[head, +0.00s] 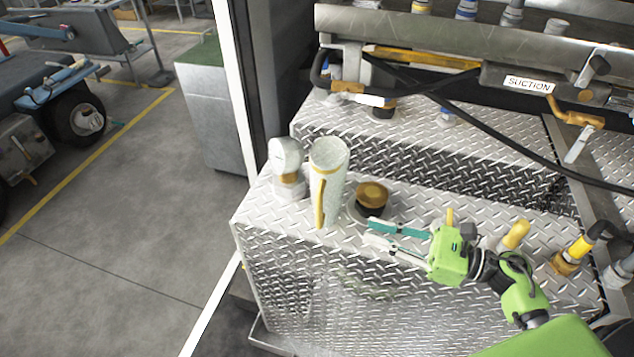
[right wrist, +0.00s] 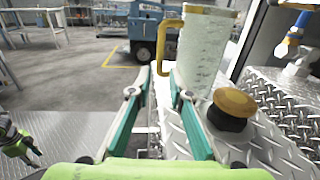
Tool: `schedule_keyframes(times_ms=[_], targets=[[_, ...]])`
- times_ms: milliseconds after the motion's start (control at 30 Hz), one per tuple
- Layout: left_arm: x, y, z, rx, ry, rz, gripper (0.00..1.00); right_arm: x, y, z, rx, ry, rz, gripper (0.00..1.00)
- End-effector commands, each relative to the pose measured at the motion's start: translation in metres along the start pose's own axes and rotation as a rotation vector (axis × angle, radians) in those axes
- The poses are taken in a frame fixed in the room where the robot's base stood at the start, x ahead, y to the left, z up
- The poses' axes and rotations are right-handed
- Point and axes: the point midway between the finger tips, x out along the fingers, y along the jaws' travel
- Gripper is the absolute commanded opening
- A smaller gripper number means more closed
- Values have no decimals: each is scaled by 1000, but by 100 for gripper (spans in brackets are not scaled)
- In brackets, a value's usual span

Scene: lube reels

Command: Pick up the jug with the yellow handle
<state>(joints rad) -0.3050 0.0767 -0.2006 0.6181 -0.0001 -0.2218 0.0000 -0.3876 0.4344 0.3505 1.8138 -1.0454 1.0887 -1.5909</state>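The jug (head: 329,168) is a tall, pale, speckled cylinder with a yellow handle (head: 320,204). It stands upright on the diamond-plate top. In the right wrist view the jug (right wrist: 207,58) rises just ahead, its yellow handle (right wrist: 168,42) on the left side. My right gripper (head: 369,233) is open and empty, its fingers pointing left toward the jug. In the right wrist view the gap between its fingertips (right wrist: 160,80) lies below and near the handle, with no contact visible. My left gripper (right wrist: 28,152) shows small at the left edge of the right wrist view; its opening is unclear.
A brown-yellow cap on a black neck (head: 371,197) stands between jug and right gripper, close to the fingers. A pale gauge-like fitting (head: 287,165) stands left of the jug. Pipes and a black hose (head: 500,140) cross behind. The plate's left edge is near the jug.

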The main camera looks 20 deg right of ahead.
Motion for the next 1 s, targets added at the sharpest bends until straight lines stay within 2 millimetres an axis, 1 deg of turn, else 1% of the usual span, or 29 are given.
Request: schedule_keyframes(times_ms=[33,67,167,400,500,600,667,767,900,1000], targets=[[-2,0,6,0,-9,0,40,-4,1,1,5,0,-13,19],[-2,0,8,0,-12,0,40,-5,1,2,5,-1,-19,19],[-8,-1,8,0,-13,-1,40,3,0,4,7,-5,-27,19],[-26,-6,-4,1,3,-6,40,51,-1,6,5,-5,-24,19],[-31,-7,-12,1,14,-7,40,66,-2,5,6,-3,-26,19],[-33,-7,-16,1,20,-8,40,76,-1,3,6,-2,-24,19],[-34,-7,-16,1,20,-8,40,78,-1,2,6,-1,-24,19],[-41,-7,-16,1,18,-8,40,86,-2,5,6,-2,-24,19],[-58,-7,-14,1,13,-7,40,106,-2,10,9,-4,-24,19],[-63,-6,-12,1,10,-6,40,120,-2,7,8,-3,-24,19]])
